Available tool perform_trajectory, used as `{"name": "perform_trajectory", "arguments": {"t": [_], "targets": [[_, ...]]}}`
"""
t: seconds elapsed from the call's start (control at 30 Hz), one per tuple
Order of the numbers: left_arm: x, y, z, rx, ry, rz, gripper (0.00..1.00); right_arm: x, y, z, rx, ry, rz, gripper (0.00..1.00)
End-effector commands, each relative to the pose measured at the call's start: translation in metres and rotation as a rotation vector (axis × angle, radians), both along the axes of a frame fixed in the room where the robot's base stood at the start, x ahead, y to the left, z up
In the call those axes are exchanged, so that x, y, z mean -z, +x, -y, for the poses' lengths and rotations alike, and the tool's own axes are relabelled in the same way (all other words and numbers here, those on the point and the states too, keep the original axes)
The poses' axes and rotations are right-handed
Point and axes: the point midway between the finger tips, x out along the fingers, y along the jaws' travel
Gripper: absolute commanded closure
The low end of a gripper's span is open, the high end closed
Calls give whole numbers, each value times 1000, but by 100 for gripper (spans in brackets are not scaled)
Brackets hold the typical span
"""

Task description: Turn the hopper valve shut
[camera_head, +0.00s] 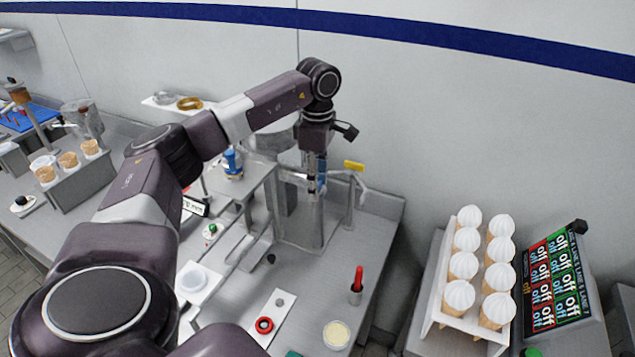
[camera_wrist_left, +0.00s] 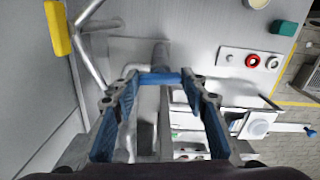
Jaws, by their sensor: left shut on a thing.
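My left gripper (camera_head: 317,182) points down at the clear and grey hopper apparatus in the middle of the head view. In the left wrist view its blue-padded fingers (camera_wrist_left: 160,88) stand on either side of a blue bar (camera_wrist_left: 160,78), and the gripper is shut on it. The bar looks like the hopper valve's handle; its link to the valve is hidden. A yellow piece (camera_head: 354,165) on a bent metal pipe is right of the gripper, apart from it; it also shows in the left wrist view (camera_wrist_left: 57,28). My right gripper is not in view.
A rack (camera_head: 436,312) of white-topped cones stands at the right, beside a coloured sign panel (camera_head: 553,280). A red-handled tool (camera_head: 357,280), a pale round dish (camera_head: 337,334) and a red button (camera_head: 264,325) are at the front. The bench behind them is partly clear.

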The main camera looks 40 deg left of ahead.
Motion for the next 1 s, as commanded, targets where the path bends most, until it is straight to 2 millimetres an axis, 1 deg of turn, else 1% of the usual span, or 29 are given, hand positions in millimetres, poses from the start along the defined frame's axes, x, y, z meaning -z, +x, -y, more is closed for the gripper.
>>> {"name": "perform_trajectory", "arguments": {"t": [0.3,0.87,0.9,1.0], "targets": [[-2,2,0,128,-1,8,84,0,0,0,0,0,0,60],[-3,2,0,158,1,8,84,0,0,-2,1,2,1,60],[-3,2,0,158,1,8,58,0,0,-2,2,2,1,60],[-2,2,0,158,0,8,47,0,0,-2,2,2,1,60]]}}
